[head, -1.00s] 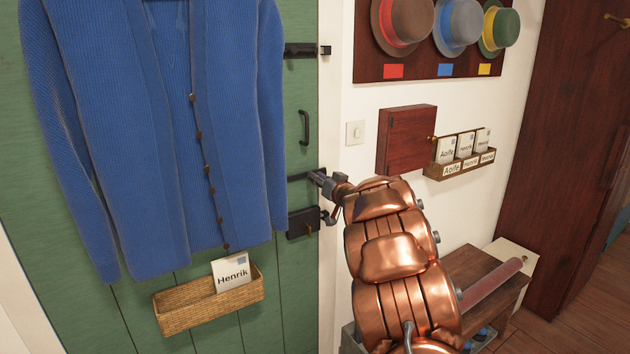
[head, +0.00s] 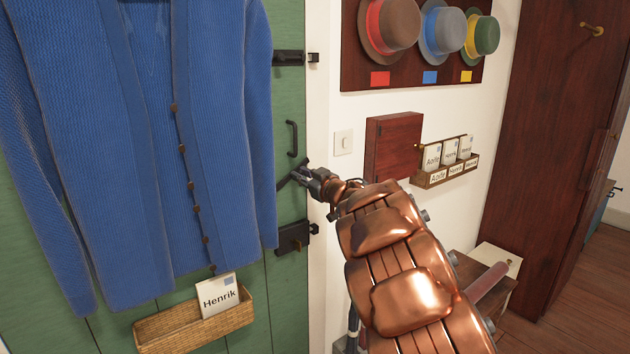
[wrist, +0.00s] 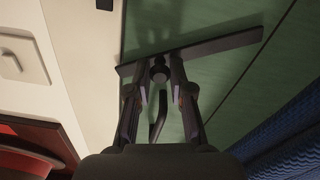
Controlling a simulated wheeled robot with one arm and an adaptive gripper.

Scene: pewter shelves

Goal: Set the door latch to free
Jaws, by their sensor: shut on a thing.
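The door latch is a dark flat bar (head: 286,183) on the green door (head: 291,100), at the door's right edge in the head view. It slopes, with its free right end higher than its left. In the wrist view the bar (wrist: 215,49) crosses the door at a slant, with a round knob (wrist: 158,72) standing out near one end. My gripper (head: 308,176) is at the bar's free end. In the wrist view its two fingers (wrist: 158,80) are shut on the knob, one on each side. The fingers hide part of the bar in the head view.
A blue cardigan (head: 190,120) hangs on the door left of the latch. A door handle (head: 292,138) and a bolt (head: 289,58) are above it; a dark lock plate (head: 293,237) is below. A wicker basket (head: 190,325), light switch (head: 343,142) and red-brown wall box (head: 392,146) are nearby.

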